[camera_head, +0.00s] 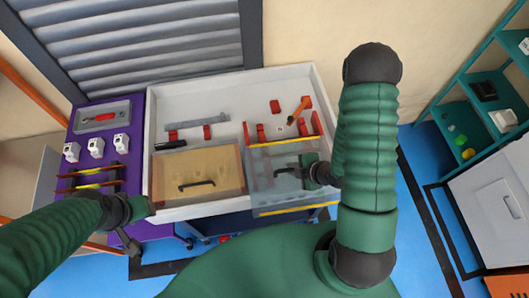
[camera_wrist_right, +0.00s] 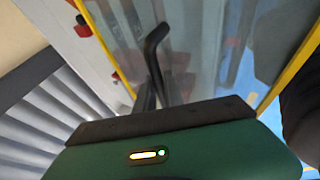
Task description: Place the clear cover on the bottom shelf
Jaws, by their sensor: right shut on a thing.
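The clear cover (camera_head: 262,192) is a see-through panel with yellow edges, at the front right of the white workbench tray. My right gripper (camera_head: 312,172) is shut on its black handle (camera_head: 290,172). The right wrist view shows the black handle (camera_wrist_right: 153,50) at the fingers and the clear panel (camera_wrist_right: 205,45) with yellow edging behind it. Whether the cover touches the tray is unclear.
A tan-tinted cover (camera_head: 222,162) with a black handle lies left of the clear one. Red blocks (camera_head: 276,106) and a grey bar (camera_head: 197,125) are in the tray. A purple panel (camera_head: 132,150) stands left. A grey cabinet (camera_head: 500,185) stands right, beyond blue floor (camera_head: 420,225).

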